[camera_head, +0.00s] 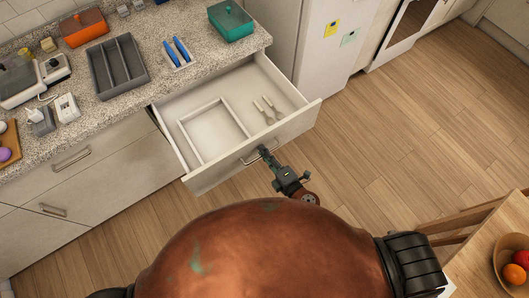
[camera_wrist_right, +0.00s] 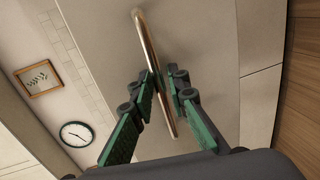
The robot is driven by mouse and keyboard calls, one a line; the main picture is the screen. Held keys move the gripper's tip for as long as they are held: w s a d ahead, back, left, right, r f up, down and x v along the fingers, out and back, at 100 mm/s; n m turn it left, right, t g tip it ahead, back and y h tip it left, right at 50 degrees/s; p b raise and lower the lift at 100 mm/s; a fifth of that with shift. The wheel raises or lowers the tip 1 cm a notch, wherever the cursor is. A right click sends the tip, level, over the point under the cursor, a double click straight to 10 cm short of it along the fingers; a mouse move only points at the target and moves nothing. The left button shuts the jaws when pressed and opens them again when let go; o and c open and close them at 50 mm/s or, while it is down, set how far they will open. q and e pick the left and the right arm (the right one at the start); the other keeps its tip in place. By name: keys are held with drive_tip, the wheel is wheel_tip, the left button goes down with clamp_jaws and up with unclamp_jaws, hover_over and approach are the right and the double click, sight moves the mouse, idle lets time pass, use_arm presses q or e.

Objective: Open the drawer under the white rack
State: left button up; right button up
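The drawer (camera_head: 236,156) is pulled well out from the counter. It holds a white square tray frame (camera_head: 190,140) and two pale utensils (camera_head: 264,112). A white rack (camera_head: 178,64) holding blue plates stands on the counter above it. My right gripper (camera_head: 263,151) is at the drawer's front. In the right wrist view its green-padded fingers (camera_wrist_right: 166,84) close around the metal bar handle (camera_wrist_right: 142,32), with the bar between the fingertips. My left gripper is not in view.
A grey divided tray (camera_head: 117,68), an orange container (camera_head: 84,27) and a green container (camera_head: 230,20) stand on the counter. A white fridge (camera_head: 325,45) is right of the drawer. The wooden floor (camera_head: 420,120) to the right is clear. A table with a fruit bowl (camera_head: 510,262) is lower right.

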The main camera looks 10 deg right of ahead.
drive_tip(key=v, duration=1.2)
idle(0.5)
drive_tip(key=w+d+f+m+g+h, duration=0.1)
drive_tip(key=d+f+m+h, duration=0.3)
drive_tip(key=f, duration=0.6)
drive_tip(key=w+d+f+m+g, duration=0.1)
drive_tip(key=d+f+g, duration=0.1)
drive_tip(key=d+f, duration=0.6)
drive_tip(key=s+d+f+m+g+h, duration=0.1)
drive_tip(key=s+d+f+m, duration=0.15)
drive_tip(key=f, duration=0.45)
drive_tip(key=s+d+f+m+g+h, duration=0.1)
drive_tip(key=s+d+f+m+g, duration=0.2)
drive_tip(key=f, duration=0.4)
drive_tip(key=s+d+f+m+h, duration=0.1)
drive_tip(key=s+d+f, duration=0.25)
drive_tip(key=f, duration=0.35)
drive_tip(key=s+f+m+g, duration=0.2)
drive_tip(key=s+f, duration=0.4)
drive_tip(key=s, duration=0.4)
drive_tip(key=s+f+m+g, duration=0.2)
drive_tip(key=s+f+m, duration=0.2)
drive_tip(key=s, duration=0.5)
drive_tip(key=s+f+m+g, duration=0.3)
drive_tip(key=s+f, duration=0.5)
drive_tip(key=s, duration=0.2)
drive_tip(key=shift+s+m+y, duration=0.3)
drive_tip(key=shift+m+y, duration=0.05)
drive_tip(key=shift+y, duration=0.05)
